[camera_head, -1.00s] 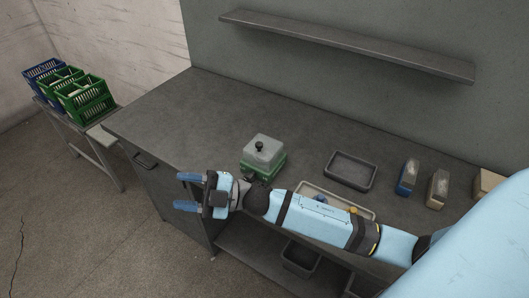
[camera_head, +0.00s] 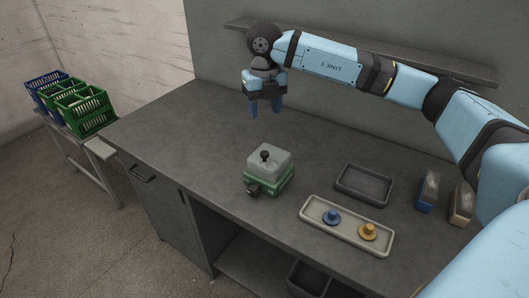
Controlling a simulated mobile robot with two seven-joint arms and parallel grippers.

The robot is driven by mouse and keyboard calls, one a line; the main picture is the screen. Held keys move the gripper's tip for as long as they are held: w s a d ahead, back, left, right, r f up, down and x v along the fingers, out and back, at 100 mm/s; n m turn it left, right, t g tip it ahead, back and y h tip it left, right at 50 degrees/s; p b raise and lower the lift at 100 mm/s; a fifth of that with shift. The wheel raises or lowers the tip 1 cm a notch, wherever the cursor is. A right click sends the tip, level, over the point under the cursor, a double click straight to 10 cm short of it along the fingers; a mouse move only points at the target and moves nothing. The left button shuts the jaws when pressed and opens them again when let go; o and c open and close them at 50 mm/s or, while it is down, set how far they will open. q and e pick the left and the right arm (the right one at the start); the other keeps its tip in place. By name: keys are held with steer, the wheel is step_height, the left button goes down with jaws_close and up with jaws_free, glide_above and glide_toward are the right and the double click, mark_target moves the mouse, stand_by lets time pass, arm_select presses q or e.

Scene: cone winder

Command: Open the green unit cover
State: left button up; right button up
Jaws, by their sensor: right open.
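The green unit (camera_head: 268,184) sits on the bench, with its pale translucent cover (camera_head: 276,165) resting on top. A black knob (camera_head: 265,155) stands on the cover, and a dark round part (camera_head: 253,190) sticks out at the unit's front left. The cover looks closed on the green base. My right gripper (camera_head: 266,108) hangs above the bench behind the unit, fingers pointing down. It is open and empty, clear of the cover. My left gripper is not in view.
Boxes (camera_head: 427,191) stand at the right. A shelf (camera_head: 400,65) runs along the wall. The bench's left part is clear.

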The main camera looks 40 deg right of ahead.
mark_target(264, 152)
step_height(264, 152, down, 14)
steer(key=shift+r+p, duration=0.2)
steer(key=shift+p, duration=0.2)
jaws_close()
